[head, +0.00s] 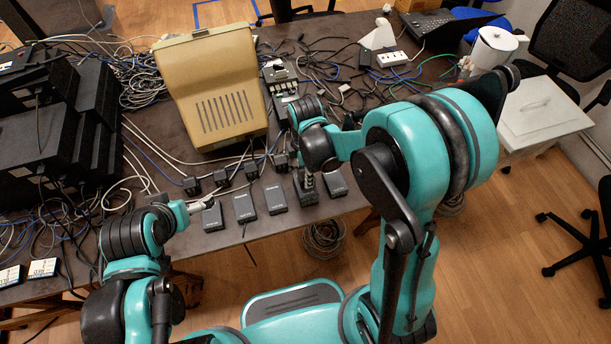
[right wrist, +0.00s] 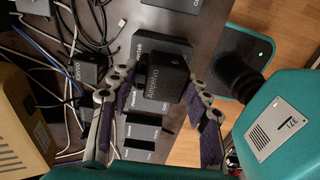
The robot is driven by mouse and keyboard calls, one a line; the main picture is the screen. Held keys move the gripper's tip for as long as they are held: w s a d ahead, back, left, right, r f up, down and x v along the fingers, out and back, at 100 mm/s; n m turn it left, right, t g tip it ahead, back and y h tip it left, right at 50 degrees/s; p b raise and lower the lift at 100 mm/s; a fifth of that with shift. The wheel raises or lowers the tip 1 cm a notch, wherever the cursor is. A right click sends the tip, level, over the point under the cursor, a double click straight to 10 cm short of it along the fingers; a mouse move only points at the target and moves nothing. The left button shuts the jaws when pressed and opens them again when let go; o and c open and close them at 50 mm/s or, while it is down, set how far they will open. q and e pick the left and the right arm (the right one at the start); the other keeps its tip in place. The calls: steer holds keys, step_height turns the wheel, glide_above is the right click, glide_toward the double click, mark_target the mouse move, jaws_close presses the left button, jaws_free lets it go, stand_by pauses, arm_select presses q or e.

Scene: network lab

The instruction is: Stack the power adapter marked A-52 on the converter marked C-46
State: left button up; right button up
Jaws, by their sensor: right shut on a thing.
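My right gripper (head: 307,182) is shut on a small black block-shaped power adapter, which shows in the right wrist view (right wrist: 162,76) between the two fingers. The adapter is over the row of flat black converters near the table's front edge; I cannot tell whether it touches the one below. Converters in the row include a left one (head: 244,207), a middle one (head: 275,201) and a right one (head: 336,183). Their markings, A-52 and C-46 included, are too small to read. My left gripper (head: 198,206) is beside the leftmost converter (head: 213,217); its opening is unclear.
Several small black adapters (head: 221,178) with cables stand behind the converters. A beige monitor-like case (head: 213,90) stands behind them. Black device stacks (head: 38,135) and loose cables crowd the left. The table's front edge is close to the converters.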

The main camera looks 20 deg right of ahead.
steer(key=shift+w+f, duration=0.1)
steer(key=shift+f, duration=0.8)
steer(key=shift+r, duration=0.1)
steer(key=o, duration=1.3)
steer(key=shift+c, duration=0.2)
